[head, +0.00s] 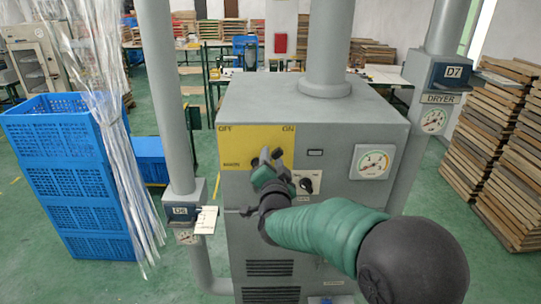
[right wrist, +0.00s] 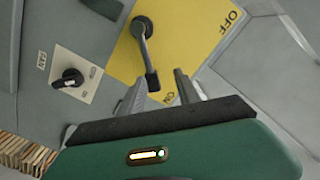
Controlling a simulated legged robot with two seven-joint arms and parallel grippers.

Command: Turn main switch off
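The main switch is a dark lever (right wrist: 147,55) on a yellow plate (head: 235,142) on the front of a grey cabinet (head: 235,105). The plate is marked OFF at its upper left and ON at its upper right. In the right wrist view the lever points toward ON. My right gripper (head: 270,157) is in front of the plate and hides much of the switch in the head view. In the right wrist view its fingers (right wrist: 160,76) are apart, with the lever's end between them in the picture; I cannot tell whether they touch it. My left gripper is out of view.
A FAN knob (head: 306,186) and a round gauge (head: 372,162) are right of the plate. Grey posts D6 (head: 180,212) and D7 (head: 452,73) flank the cabinet. Blue crates (head: 75,185) stand left, stacked wooden frames (head: 500,150) right.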

